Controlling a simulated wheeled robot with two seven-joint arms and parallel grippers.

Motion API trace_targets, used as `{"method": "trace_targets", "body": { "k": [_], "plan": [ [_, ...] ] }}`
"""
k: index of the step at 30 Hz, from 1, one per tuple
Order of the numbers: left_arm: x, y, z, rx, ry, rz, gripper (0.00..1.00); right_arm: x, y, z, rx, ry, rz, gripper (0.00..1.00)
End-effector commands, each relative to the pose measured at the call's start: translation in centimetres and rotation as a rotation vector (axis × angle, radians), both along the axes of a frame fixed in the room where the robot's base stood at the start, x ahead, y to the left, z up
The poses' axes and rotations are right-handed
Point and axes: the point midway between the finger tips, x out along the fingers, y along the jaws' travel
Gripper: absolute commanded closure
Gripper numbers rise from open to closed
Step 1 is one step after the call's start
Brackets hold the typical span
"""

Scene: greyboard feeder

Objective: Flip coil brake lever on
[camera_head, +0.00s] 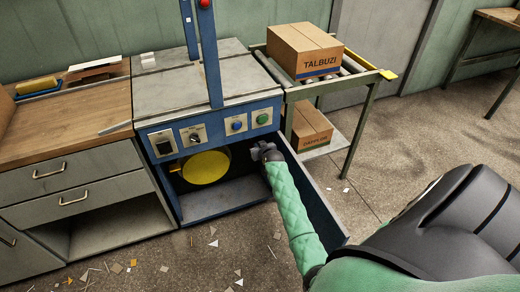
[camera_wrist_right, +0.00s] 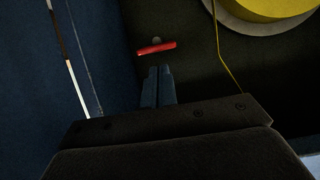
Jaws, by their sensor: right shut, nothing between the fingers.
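The coil brake lever, a short red handle (camera_wrist_right: 156,48) on a small grey pivot, shows in the right wrist view on a dark inner wall. It lies nearly level, its right end slightly higher. In the head view it cannot be made out. My right gripper (camera_wrist_right: 158,72) is shut and empty, its fingertips just below the red handle in the picture, with a small gap showing. In the head view my right gripper (camera_head: 262,151) is at the mouth of the blue machine cabinet (camera_head: 225,190). My left gripper is in neither view.
A yellow coil (camera_head: 206,167) sits inside the cabinet, left of my right gripper; a yellow strand (camera_wrist_right: 224,55) runs down from it. The open blue cabinet door (camera_head: 315,200) stands right beside my right arm. A roller stand (camera_head: 355,130) with cartons is further right.

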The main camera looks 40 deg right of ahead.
Motion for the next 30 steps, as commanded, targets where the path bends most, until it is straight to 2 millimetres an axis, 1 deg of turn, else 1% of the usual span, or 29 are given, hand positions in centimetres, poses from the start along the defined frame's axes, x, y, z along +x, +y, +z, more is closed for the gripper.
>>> {"method": "trace_targets", "body": {
  "k": [1, 3, 10, 26, 29, 30],
  "plan": [
    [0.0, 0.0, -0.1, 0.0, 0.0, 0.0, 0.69, 0.7, -0.2, -0.2, 0.001, -0.001, 0.0, 1.0],
    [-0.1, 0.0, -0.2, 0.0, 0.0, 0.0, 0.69, 1.5, -0.4, -0.6, 0.001, -0.001, 0.0, 1.0],
    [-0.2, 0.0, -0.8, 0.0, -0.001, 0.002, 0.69, 3.1, -0.7, -1.3, 0.0, -0.001, 0.0, 1.0],
    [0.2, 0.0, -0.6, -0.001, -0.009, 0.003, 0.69, 3.3, -0.8, -1.6, -0.001, -0.003, 0.0, 1.0],
    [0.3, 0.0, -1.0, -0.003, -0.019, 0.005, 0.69, 3.2, -0.7, -1.9, -0.003, -0.01, 0.001, 1.0],
    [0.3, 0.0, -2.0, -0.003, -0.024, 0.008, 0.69, 3.2, -0.7, -2.0, -0.004, -0.015, 0.001, 1.0]
  ]
}}
